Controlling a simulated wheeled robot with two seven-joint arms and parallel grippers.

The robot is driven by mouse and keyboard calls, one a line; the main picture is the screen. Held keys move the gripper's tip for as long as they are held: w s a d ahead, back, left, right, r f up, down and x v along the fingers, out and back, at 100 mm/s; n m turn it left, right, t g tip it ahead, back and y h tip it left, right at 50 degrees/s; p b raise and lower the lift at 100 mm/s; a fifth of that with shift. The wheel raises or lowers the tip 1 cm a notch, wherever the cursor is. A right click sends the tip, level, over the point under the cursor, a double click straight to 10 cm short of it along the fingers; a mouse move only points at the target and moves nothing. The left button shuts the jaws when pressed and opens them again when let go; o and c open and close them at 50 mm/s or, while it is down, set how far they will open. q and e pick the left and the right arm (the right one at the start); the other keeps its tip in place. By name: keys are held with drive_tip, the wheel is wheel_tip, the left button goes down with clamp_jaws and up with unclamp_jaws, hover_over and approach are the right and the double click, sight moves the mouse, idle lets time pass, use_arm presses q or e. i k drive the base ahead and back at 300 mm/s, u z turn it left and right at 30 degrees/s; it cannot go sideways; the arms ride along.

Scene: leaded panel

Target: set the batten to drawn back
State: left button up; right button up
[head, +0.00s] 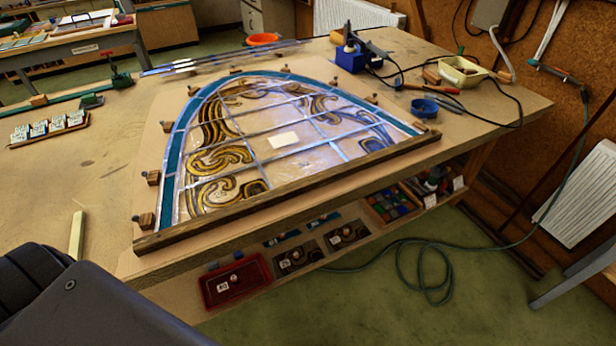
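A long dark wooden batten (290,189) lies along the near straight edge of the arched leaded glass panel (285,141). It runs from lower left to upper right, close along the panel's edge; I cannot tell whether it touches the glass. The panel has teal border glass, brown and gold scrolls and a small pale label in the middle. It lies flat on a pale board on the workbench (105,165). Neither of my grippers shows; only a dark part of my own body is at the lower left.
Small wooden blocks with pins (153,178) stand around the panel's curve. A pale stick (77,235) lies left of the batten. A blue cup (424,108), a cream tub (460,72) and cables sit at the right. A red tray (236,281) is on the shelf below.

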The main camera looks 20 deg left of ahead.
sight(146, 245)
drive_tip(key=u, duration=2.3)
drive_tip(key=k, duration=0.85)
drive_tip(key=z, duration=1.15)
drive_tip(key=i, duration=0.5)
drive_tip(key=z, duration=0.05)
